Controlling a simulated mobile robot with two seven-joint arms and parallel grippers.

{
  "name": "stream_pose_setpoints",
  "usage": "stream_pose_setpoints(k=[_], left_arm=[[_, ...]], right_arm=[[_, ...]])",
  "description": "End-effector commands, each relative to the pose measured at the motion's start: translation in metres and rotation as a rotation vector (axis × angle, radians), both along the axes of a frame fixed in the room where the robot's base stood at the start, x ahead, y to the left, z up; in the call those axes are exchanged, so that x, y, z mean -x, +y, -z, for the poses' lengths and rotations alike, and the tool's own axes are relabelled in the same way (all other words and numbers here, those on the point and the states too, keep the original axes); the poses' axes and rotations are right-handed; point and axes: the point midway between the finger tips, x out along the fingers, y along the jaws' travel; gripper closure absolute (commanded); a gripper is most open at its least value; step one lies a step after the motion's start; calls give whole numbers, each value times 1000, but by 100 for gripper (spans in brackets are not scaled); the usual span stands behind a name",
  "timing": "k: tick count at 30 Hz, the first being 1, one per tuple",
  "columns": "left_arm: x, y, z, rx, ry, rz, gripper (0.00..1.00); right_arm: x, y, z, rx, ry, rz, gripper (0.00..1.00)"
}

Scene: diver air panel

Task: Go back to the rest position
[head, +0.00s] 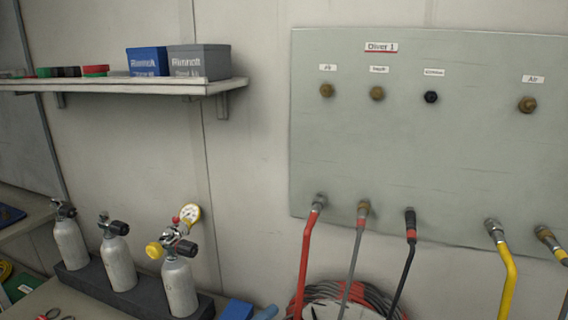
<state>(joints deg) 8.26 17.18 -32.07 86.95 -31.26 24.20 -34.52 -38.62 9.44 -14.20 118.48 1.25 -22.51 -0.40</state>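Neither of my grippers shows in the head view, and no part of my arms can be made out. The Diver 1 panel (420,150) is a grey plate on the wall at the right. Brass fittings (327,90) and one black fitting (431,97) sit in its upper row under small labels. Several hoses hang from its lower edge, among them a red hose (304,260), a grey hose (353,262), a black hose (404,270) and a yellow hose (508,280).
Several grey cylinders (118,262) stand in a dark rack (80,284) at lower left; one carries a yellow-rimmed gauge (190,214). A wall shelf (120,86) above holds a blue box (147,61) and a grey box (199,62). Coiled hose (335,292) lies at bottom centre.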

Motion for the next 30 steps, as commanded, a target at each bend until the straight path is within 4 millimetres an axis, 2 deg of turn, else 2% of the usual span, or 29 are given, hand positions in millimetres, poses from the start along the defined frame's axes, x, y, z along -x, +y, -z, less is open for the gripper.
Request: stream_pose_setpoints(k=[1, 5, 9, 12, 16, 21, 30], left_arm=[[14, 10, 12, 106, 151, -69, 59], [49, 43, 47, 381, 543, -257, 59], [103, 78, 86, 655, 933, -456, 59], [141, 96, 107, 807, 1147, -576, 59], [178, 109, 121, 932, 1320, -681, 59], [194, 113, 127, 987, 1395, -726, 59], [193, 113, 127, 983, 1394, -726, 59]], right_arm=[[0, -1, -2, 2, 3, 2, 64], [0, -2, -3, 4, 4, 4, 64], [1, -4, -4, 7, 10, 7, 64], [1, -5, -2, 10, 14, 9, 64], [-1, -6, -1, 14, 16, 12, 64], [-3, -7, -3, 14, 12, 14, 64], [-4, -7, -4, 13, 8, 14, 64]])
